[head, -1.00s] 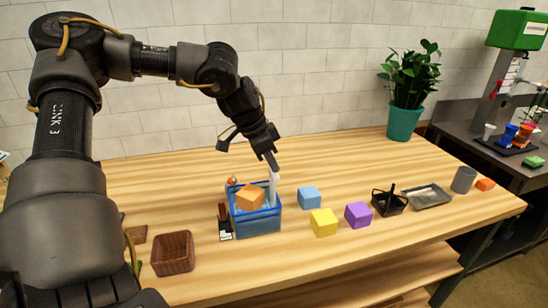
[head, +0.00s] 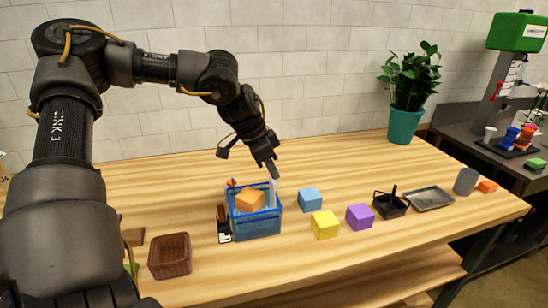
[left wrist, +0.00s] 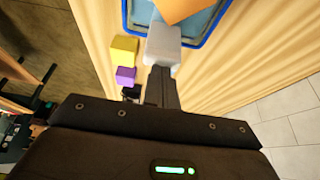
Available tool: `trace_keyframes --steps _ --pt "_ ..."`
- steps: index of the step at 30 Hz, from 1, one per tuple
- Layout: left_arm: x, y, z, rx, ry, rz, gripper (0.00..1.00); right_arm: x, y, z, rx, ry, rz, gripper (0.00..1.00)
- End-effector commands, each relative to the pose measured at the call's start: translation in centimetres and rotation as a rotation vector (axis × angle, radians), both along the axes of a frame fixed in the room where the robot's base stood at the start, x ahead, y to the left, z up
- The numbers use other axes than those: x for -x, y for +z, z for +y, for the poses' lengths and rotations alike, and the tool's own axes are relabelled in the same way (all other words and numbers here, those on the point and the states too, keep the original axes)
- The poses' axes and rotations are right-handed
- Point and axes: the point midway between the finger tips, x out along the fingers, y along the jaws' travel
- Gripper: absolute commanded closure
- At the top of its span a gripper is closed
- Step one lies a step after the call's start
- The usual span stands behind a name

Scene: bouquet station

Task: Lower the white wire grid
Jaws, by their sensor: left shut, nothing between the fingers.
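I cannot make out a white wire grid in either view. My left gripper (head: 272,168) is shut, pointing down over the right side of a blue basket (head: 262,228). A pale upright piece (head: 273,193) shows just below its fingers, at the basket's right rim. It also shows in the left wrist view (left wrist: 163,47), in line with the dark fingers; I cannot tell whether it is part of the fingertips. An orange block (head: 250,200) is in the basket, left of the pale piece. The basket's inside is partly hidden. My right gripper is not in view.
A blue block (head: 310,199), yellow block (head: 324,224) and purple block (head: 359,217) stand right of the basket. Farther right are a black caddy (head: 390,205), grey tray (head: 429,200) and grey cup (head: 466,182). A brown box (head: 169,256) stands at left. The back middle is clear.

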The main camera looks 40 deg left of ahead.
Motion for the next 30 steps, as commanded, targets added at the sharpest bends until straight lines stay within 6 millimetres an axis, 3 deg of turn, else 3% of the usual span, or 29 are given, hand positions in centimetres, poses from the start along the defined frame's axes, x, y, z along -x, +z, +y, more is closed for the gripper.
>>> trace_keyframes --steps 8,24,30 --pt "0.0 0.2 0.0 0.000 0.000 0.000 1.00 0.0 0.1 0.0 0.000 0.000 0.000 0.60" --pt "0.0 4.6 0.0 -0.001 0.000 -0.001 1.00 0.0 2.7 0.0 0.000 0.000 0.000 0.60" --pt "0.0 4.8 0.0 -0.001 0.000 0.001 1.00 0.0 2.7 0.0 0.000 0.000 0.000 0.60"
